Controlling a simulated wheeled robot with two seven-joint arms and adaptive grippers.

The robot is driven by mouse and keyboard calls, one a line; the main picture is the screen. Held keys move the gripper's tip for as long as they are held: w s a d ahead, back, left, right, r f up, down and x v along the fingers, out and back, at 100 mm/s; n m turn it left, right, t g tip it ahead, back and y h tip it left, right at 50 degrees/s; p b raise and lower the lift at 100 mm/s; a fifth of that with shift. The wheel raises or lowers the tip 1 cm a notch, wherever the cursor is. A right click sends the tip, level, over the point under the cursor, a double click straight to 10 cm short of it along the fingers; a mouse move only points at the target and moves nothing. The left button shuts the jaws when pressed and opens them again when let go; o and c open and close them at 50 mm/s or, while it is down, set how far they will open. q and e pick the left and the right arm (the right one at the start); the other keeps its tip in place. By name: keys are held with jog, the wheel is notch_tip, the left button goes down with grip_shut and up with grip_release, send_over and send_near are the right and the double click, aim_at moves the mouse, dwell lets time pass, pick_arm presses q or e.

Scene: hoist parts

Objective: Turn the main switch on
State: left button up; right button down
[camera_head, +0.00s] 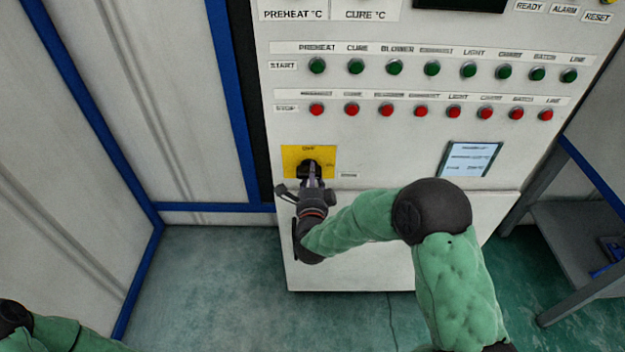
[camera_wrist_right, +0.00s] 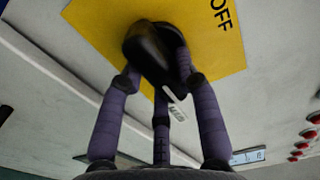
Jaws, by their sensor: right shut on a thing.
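The main switch (camera_head: 308,168) is a black rotary knob on a yellow plate (camera_head: 290,153) at the lower left of the white control panel. My right gripper (camera_head: 312,182) reaches it from below in the head view. In the right wrist view its fingers are closed around the black knob (camera_wrist_right: 152,52), and the word OFF shows on the yellow plate (camera_wrist_right: 205,45). The gripper covers part of the knob, and I cannot tell its exact setting. Of my left arm, only a part shows at the lower left of the head view; its gripper is out of the picture.
Rows of green buttons (camera_head: 394,67) and red buttons (camera_head: 387,109) sit above the switch. A small label screen (camera_head: 470,158) is to the right. A grey metal table (camera_head: 570,235) stands at the right. Blue-framed white wall panels are at the left.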

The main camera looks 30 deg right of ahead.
dwell(0.5)
jog(key=c, duration=0.9)
grip_release()
jog(key=v, duration=1.2)
jog(key=shift+s, duration=0.1)
